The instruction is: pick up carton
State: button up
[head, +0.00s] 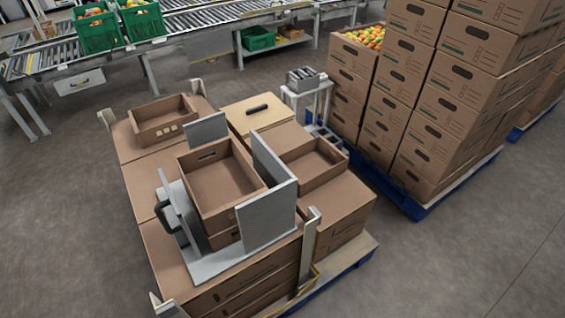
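An open, empty brown carton (222,182) sits near the middle of the view. It rests on another carton, inside a grey metal frame with a base plate (225,262), a tall right plate (272,190), a left plate with a dark handle, and a back plate. The frame stands on a stack of closed cartons (165,245). A second open carton (163,122) lies at the back left of the stack, and a third (315,165) at its right.
Metal corner posts (310,243) stand around the stack, on a blue pallet. Tall carton stacks (425,100) stand on another pallet at right. A roller conveyor (190,28) with green crates (97,33) runs along the back. Floor is clear at left and lower right.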

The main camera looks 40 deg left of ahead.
aim_at(313, 165)
jog(key=u, duration=1.5)
